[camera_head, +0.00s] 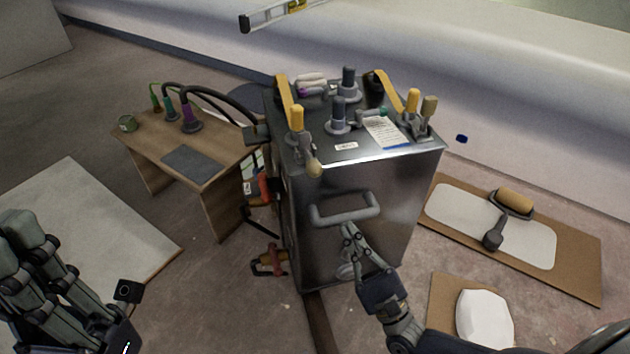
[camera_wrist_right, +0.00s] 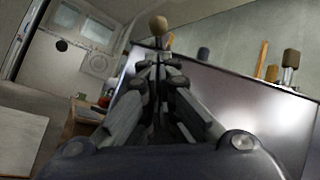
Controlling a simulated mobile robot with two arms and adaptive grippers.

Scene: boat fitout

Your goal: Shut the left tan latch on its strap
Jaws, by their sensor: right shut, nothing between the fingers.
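The left tan latch (camera_head: 314,167) has a rounded tan knob that sticks out over the front top edge of the metal cabinet (camera_head: 400,200), on the left. Its lever is tilted down toward me, at the foot of the left yellow strap (camera_head: 284,95). In the right wrist view the tan knob (camera_wrist_right: 158,25) shows just beyond my fingertips. My right gripper (camera_head: 348,232) is shut and empty, in front of the cabinet and below the knob, apart from it in the head view. My left gripper (camera_head: 32,235) is at the lower left, far from the latch; its jaw opening is unclear.
A grey handle (camera_head: 345,208) juts from the cabinet front near my right gripper. A yellow-handled clamp (camera_head: 296,118) stands close behind the tan latch. Another tan-handled latch (camera_head: 429,106) stands upright at the right. A wooden desk (camera_head: 215,180) stands left of the cabinet.

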